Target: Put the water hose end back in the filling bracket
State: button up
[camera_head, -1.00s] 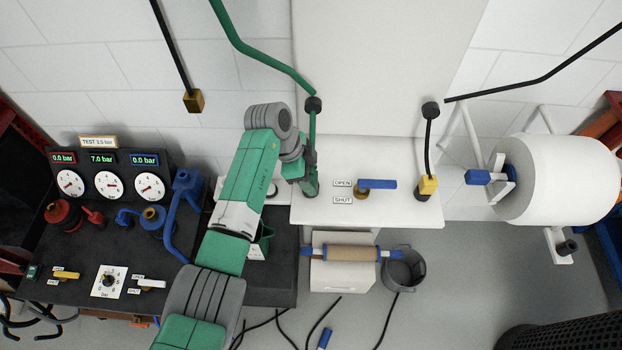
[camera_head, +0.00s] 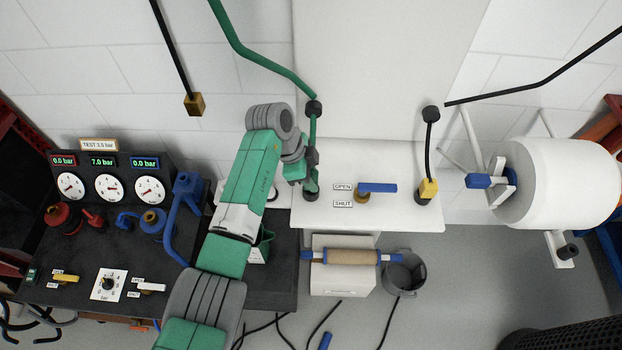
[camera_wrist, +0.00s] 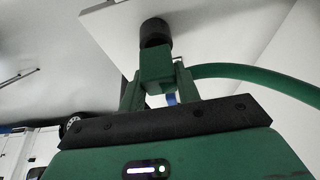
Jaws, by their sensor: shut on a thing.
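My gripper (camera_head: 308,168) is shut on the water hose end (camera_wrist: 156,66), a green block with a black round tip (camera_wrist: 155,32). In the wrist view the block sits between the two fingers, with the green hose (camera_wrist: 255,80) running off to the right. In the head view the hose end is upright over the left part of the white panel, its black tip (camera_head: 311,195) low. I cannot tell whether the tip touches the panel. A green holder with a white label (camera_head: 267,238), possibly the filling bracket, is partly hidden behind my arm.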

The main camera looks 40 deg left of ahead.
jog(key=shift+v, duration=1.15)
jog(key=s+a, duration=0.2)
jog(key=s, duration=0.5)
jog(key=s+a+r, duration=0.1)
jog(key=s+a, duration=0.2)
jog(key=s, duration=0.4)
jog(key=shift+a+r, duration=0.15)
jog(key=shift+r, duration=0.2)
jog(key=shift+s, duration=0.1)
